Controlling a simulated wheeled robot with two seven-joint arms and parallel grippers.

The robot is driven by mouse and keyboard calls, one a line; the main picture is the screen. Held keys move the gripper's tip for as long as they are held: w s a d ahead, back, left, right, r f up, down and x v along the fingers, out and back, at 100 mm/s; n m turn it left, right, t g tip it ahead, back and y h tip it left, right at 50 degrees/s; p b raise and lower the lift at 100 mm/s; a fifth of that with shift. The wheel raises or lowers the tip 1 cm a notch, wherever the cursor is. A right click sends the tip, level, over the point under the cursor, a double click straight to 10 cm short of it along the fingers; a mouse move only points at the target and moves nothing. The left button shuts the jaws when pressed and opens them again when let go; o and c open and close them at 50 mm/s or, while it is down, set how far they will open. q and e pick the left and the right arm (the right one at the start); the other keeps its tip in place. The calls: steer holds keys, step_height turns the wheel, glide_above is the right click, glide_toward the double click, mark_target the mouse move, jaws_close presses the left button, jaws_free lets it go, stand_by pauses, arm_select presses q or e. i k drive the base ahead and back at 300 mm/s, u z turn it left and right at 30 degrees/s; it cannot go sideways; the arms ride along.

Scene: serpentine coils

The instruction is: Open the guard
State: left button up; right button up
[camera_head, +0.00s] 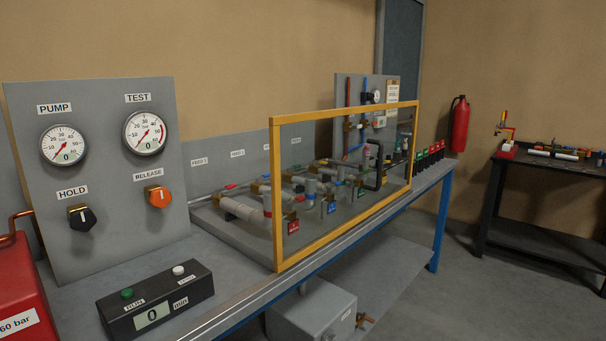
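The guard (273,190) is a clear panel in a yellow frame. It stands upright along the front edge of the workbench, in the middle of the head view. Behind it are the pipes and valves (245,207) with red, blue and green tags, seen through the panel. No handle or hinge on the guard can be made out. Neither of my grippers shows in the head view.
A grey panel with PUMP and TEST gauges (145,133) stands at the left. A black control box (155,300) lies on the bench (225,288) in front of it. A red tank (20,290) is at the left edge. Open floor lies right of the bench.

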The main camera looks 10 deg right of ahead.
mark_target(280, 264)
steer(key=z, duration=0.55)
steer(key=k, duration=0.65)
steer(key=z, duration=0.9)
steer(key=i, duration=1.1)
steer(key=u, duration=0.95)
steer(key=i, duration=0.75)
steer(key=u, duration=0.9)
